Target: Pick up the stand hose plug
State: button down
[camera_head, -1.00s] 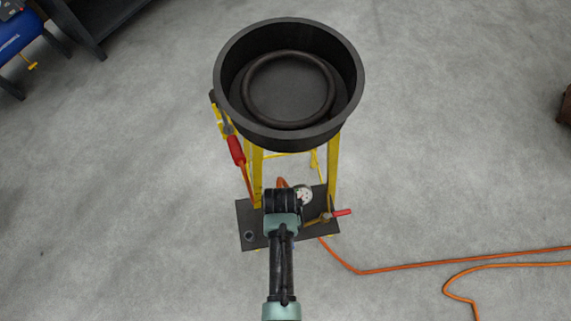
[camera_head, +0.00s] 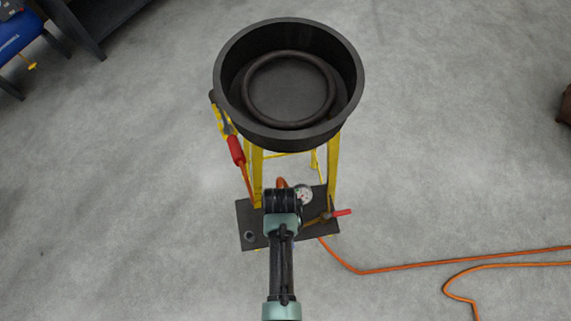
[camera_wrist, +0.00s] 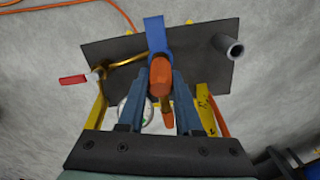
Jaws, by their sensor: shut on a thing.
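The stand hose plug appears in the wrist view as an orange, rounded piece (camera_wrist: 160,76) between my two blue-grey fingers. My gripper (camera_wrist: 161,88) is shut on it, one finger on each side. A blue band or tab (camera_wrist: 155,35) lies just beyond the plug; whether it is joined to the plug is unclear. In the head view my wrist hides the plug and fingers. An orange hose piece (camera_head: 281,183) shows just above my wrist there. The yellow stand (camera_head: 334,170) rises from a dark base plate (camera_head: 318,229).
A black round basin (camera_head: 225,105) tops the stand, above my wrist in the picture. A gauge (camera_head: 304,195), a red-handled valve (camera_head: 341,212) and a grey tube (camera_wrist: 228,47) surround my gripper. An orange hose (camera_head: 410,265) crosses the floor at right.

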notch_tip(320, 180, up, 10)
jog(key=shift+p, duration=0.3)
dwell(0.3)
